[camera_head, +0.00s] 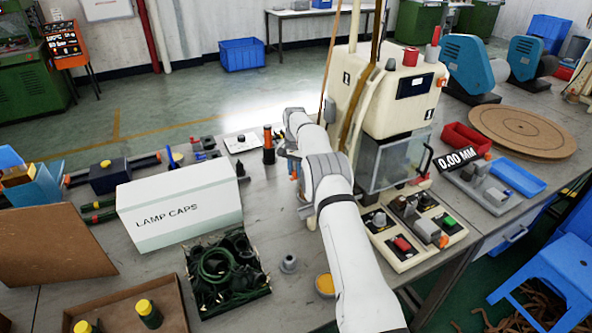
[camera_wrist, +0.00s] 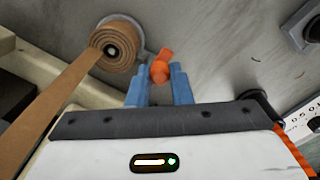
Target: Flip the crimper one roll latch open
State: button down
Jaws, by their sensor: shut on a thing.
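The crimper (camera_head: 400,105) is the tall cream machine right of my arm in the head view, with a small "1" plate on its front. In the wrist view a brown strip roll (camera_wrist: 115,45) sits on a round grey hub, its strip running down to the left. A small orange latch (camera_wrist: 161,66) is just right of the roll. My gripper (camera_wrist: 158,78) has its blue fingers on either side of the orange latch and is shut on it. In the head view my arm hides the roll and the latch.
Cream machine body edges the left of the wrist view. In the head view, a LAMP CAPS box (camera_head: 180,205), a tray of dark green rings (camera_head: 226,270) and an orange-and-black cylinder (camera_head: 268,145) stand left of my arm. A gauge marked 0.00 MM (camera_head: 460,158) is at right.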

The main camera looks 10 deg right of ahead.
jog(key=shift+w+r, duration=0.1)
jog(key=shift+r, duration=0.05)
jog(key=c, duration=1.3)
grip_release()
jog(key=shift+r, duration=3.8)
